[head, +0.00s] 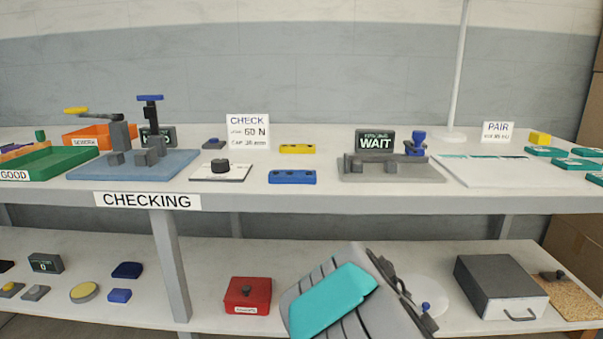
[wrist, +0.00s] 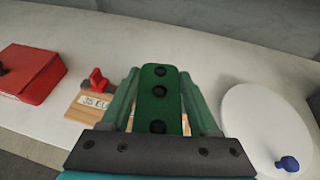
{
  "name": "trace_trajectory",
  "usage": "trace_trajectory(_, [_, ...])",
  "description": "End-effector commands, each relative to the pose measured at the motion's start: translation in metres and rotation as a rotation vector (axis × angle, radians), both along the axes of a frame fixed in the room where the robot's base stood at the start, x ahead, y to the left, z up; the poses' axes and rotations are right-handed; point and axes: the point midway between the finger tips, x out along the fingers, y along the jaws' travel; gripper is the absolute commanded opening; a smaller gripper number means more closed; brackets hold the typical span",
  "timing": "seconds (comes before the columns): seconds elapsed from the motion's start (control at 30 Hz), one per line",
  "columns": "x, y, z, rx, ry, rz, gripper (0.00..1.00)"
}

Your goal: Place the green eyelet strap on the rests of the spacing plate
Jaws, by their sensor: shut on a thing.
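The green eyelet strap (wrist: 159,112) shows three dark holes in the wrist view. My gripper (wrist: 158,82) is shut on it, with one finger along each side. The strap points away from the wrist, over the lower shelf; in the head view I cannot make it out behind my arm. The spacing plate (head: 392,178) is the grey plate on the upper bench, right of centre, with grey rests (head: 362,165) and a blue-topped clamp (head: 416,143). Its display (head: 375,141) reads WAIT. No strap shows on its rests. My gripper is low, in front of the bench and below the plate.
A yellow strap (head: 297,149) and a blue strap (head: 292,177) lie left of the spacing plate. A white sheet (head: 480,174) lies to its right. On the lower shelf are a red box (wrist: 25,80), a labelled wooden block (wrist: 88,108) and a white disc (wrist: 265,115).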

Motion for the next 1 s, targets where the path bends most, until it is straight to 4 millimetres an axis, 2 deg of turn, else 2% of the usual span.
trace_trajectory(0.1, [0.011,-0.009,-0.021,-0.001,0.003,-0.067,0.08])
trace_trajectory(0.33, [0.022,-0.021,-0.035,0.002,-0.001,-0.140,0.08])
trace_trajectory(0.6, [0.023,-0.022,-0.036,0.005,-0.004,-0.150,0.08])
trace_trajectory(0.73, [0.019,-0.018,-0.030,0.001,-0.007,-0.168,0.08])
trace_trajectory(0.87, [0.009,-0.013,-0.015,-0.004,-0.008,-0.223,0.08])
trace_trajectory(1.0, [-0.004,-0.014,0.014,0.001,-0.014,-0.323,0.08])
